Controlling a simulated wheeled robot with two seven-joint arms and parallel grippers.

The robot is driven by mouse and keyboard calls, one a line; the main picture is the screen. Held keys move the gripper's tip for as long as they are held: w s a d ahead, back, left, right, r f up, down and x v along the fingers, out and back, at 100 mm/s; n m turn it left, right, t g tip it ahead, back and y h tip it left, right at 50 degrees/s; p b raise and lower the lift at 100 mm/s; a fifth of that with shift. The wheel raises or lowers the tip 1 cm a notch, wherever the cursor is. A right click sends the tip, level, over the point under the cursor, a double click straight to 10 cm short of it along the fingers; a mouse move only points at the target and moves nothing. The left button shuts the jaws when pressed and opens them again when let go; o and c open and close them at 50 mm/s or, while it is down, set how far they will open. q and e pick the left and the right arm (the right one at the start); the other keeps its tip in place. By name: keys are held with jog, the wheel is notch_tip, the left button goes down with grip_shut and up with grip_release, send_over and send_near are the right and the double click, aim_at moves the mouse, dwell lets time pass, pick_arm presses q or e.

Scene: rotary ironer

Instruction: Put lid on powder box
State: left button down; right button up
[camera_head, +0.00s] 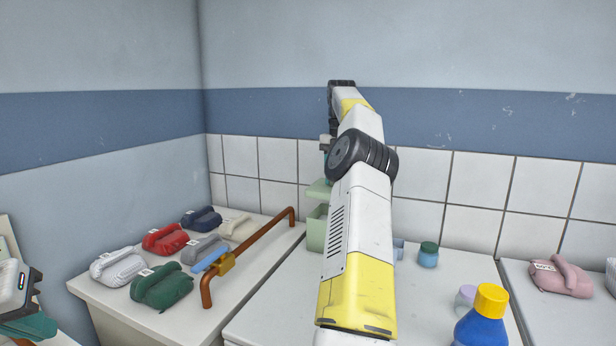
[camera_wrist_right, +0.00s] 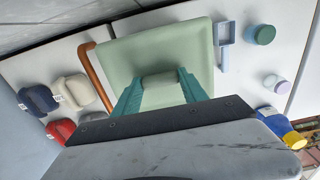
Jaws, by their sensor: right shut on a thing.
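The pale green lid (camera_wrist_right: 185,40) fills the upper middle of the right wrist view. My right gripper (camera_wrist_right: 160,86) is shut on the lid's raised handle, with its teal fingers on either side. In the head view, the lid (camera_head: 318,189) shows just left of my right arm, above the pale green powder box (camera_head: 315,232), with a gap between them. My arm hides much of both. The lid hides the box in the wrist view. My left gripper (camera_head: 34,326) is at the lower left corner of the head view, partly cut off; its opening does not show.
A bent copper pipe (camera_head: 271,240) stands left of the box. Several folded cloth bundles (camera_head: 165,239) lie further left. A blue bottle with yellow cap (camera_head: 482,318), a green-lidded jar (camera_head: 428,255) and a pale blue scoop (camera_wrist_right: 224,52) stand to the right.

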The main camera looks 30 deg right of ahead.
notch_tip(320, 180, down, 6)
dwell(0.6)
jog(key=shift+f, duration=1)
dwell(2.9)
jog(key=o, duration=1.9)
jog(key=shift+r, duration=0.1)
jog(key=shift+r, duration=3.4)
grip_shut()
